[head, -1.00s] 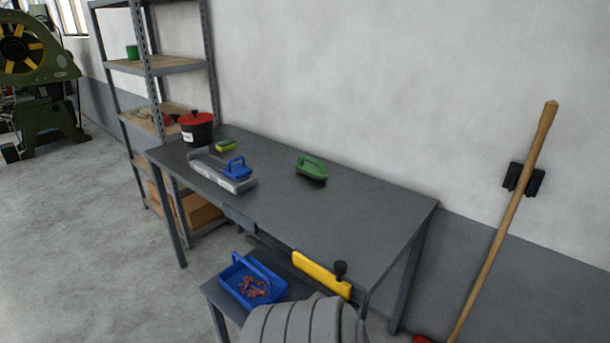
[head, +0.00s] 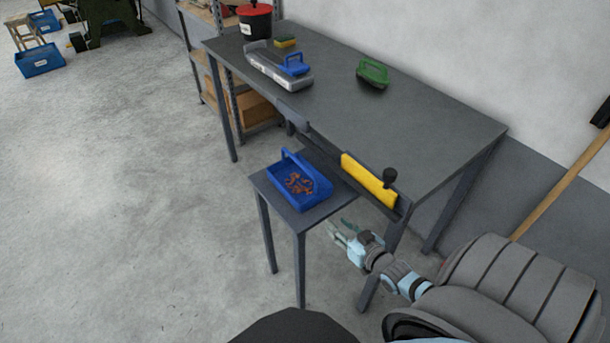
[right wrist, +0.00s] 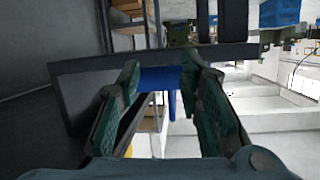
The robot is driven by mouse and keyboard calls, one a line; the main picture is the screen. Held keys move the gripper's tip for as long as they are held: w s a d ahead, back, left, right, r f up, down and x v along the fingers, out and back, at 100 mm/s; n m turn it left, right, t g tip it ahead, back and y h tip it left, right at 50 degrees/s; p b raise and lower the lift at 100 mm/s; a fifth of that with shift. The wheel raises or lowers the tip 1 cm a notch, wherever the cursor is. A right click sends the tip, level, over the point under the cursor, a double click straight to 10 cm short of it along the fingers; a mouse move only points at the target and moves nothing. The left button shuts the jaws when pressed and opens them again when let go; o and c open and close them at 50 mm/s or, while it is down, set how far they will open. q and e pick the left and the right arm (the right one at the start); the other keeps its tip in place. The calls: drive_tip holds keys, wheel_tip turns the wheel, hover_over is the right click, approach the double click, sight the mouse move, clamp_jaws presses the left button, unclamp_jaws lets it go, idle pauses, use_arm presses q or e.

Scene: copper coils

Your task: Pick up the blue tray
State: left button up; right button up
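The blue tray (head: 312,201) stands on a small dark side table in the head view. It has a raised blue handle and holds several small copper-coloured coils (head: 298,184). My right gripper (head: 337,229) is to the right of the small table and apart from the tray, close to the table's right edge. In the right wrist view its fingers (right wrist: 158,95) are spread with nothing between them. A blue part (right wrist: 158,78), likely the tray, shows beyond the fingers, partly hidden by them. My left gripper is not in view.
The small table (head: 262,182) stands before a long grey workbench (head: 430,120). A yellow-faced tool (head: 368,181) with a black knob is at the bench's front edge. A green-handled brush (head: 373,72) and a blue-handled tool (head: 280,68) lie on the bench.

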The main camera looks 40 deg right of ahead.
sight(302, 166)
drive_tip(key=w+r+t+y, duration=0.1)
drive_tip(key=w+r+t, duration=0.25)
drive_tip(key=r, duration=0.65)
drive_tip(key=w+b, duration=0.5)
drive_tip(key=w, duration=0.4)
drive_tip(key=shift+w+b, duration=0.4)
drive_tip(key=w+b, duration=0.1)
drive_tip(key=b, duration=0.1)
drive_tip(key=w+f+b, duration=0.1)
drive_tip(key=b, duration=0.2)
drive_tip(key=shift+w+d+f, duration=0.1)
drive_tip(key=shift+w+d, duration=0.05)
drive_tip(key=shift+w, duration=0.2)
drive_tip(key=shift+w+d+r+p, duration=0.1)
drive_tip(key=shift+w+r+p, duration=0.2)
drive_tip(key=shift+w+p, duration=0.3)
drive_tip(key=shift+w+d+r+p, duration=0.1)
drive_tip(key=shift+w+r+p, duration=0.2)
drive_tip(key=shift+w+p, duration=0.3)
drive_tip(key=shift+a+f, duration=0.1)
drive_tip(key=shift+f, duration=0.05)
clamp_jaws()
